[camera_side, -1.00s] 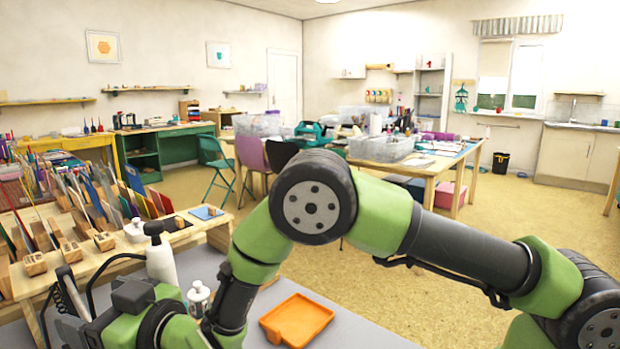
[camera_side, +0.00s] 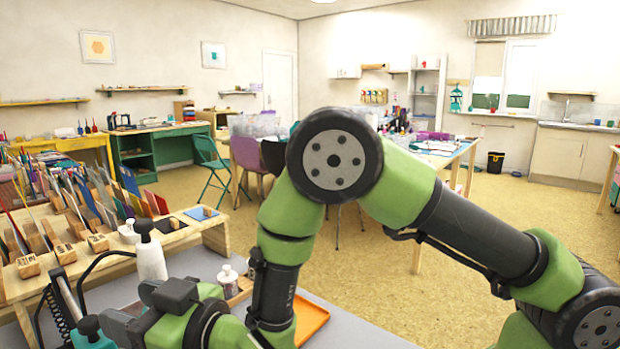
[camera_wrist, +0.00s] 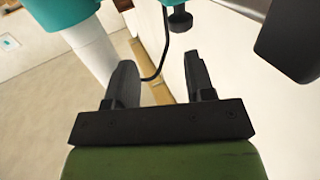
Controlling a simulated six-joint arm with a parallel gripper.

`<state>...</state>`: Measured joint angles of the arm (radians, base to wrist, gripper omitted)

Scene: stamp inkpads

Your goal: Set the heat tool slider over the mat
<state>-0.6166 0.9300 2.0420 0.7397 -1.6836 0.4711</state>
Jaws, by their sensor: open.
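My gripper (camera_wrist: 158,62) is open, with its two dark fingers apart and nothing clearly held between them. In the wrist view a teal body with a pale barrel (camera_wrist: 92,45), likely the heat tool, lies beyond and left of the left finger. A teal part with a black knob (camera_wrist: 180,20) hangs at the top, with a thin black cable. In the side view a black stand with a coiled cord (camera_side: 62,308) and a teal part (camera_side: 95,340) show at lower left, beside my gripper. The slider and the mat cannot be made out for certain.
A white pump bottle (camera_side: 150,260) stands behind my wrist. A small jar (camera_side: 228,275) stands right of it. An orange tray (camera_side: 313,318) is partly hidden by my arm. A wooden rack of upright cards (camera_side: 60,215) fills the left. Grey tabletop at front right is bare.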

